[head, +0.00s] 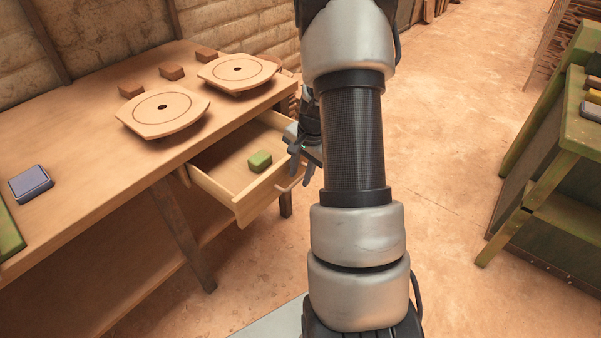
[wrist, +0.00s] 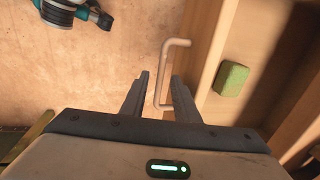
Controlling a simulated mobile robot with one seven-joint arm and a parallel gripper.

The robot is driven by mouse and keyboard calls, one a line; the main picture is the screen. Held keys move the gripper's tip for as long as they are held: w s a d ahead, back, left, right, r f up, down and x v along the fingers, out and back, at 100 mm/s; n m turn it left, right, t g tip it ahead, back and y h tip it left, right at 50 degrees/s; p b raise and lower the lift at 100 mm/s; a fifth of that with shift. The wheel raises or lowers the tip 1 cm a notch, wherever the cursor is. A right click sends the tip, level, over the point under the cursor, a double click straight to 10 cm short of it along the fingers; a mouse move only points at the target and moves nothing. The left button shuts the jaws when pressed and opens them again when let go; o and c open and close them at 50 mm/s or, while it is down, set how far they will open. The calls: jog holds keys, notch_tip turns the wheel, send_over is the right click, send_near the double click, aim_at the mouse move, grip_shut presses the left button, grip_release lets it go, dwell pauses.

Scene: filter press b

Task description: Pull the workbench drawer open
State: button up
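The workbench drawer (head: 220,192) is pulled out from under the wooden tabletop, and its inside shows in the head view. A green block (head: 260,161) lies in it; the block also shows in the wrist view (wrist: 231,79). A pale bar handle (wrist: 161,75) stands out from the drawer front. My gripper (head: 303,158) is at the drawer front, partly hidden by my arm. In the wrist view my gripper (wrist: 160,76) is open, with the handle bar appearing between its two fingers and a visible gap on each side. Contact with the handle is not visible.
The workbench top (head: 75,185) carries two round-holed wooden plates (head: 163,108), several brown blocks (head: 172,72) and a dark blue box (head: 30,183). A green table (head: 570,130) stands at the right. The floor between is clear.

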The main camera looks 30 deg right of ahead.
jog(key=s+r+p, duration=0.1)
jog(key=r+p, duration=0.1)
jog(key=r, duration=0.6)
jog(key=s+d+r+p, duration=0.1)
jog(key=s+r+p, duration=0.1)
jog(key=r, duration=0.7)
jog(key=shift+p, duration=0.3)
jog(key=shift+s+r, duration=0.1)
jog(key=s+a+r+n+t, duration=0.35)
jog(key=a+r+n, duration=0.45)
jog(key=a+r, duration=0.8)
jog(key=s+a+n, duration=0.3)
jog(key=s, duration=0.4)
jog(key=s+a+n, duration=0.3)
jog(key=s, duration=0.4)
notch_tip(320, 180, up, 20)
jog(key=p, duration=2)
jog(key=shift+f+h, duration=0.15)
jog(key=shift+h, duration=0.25)
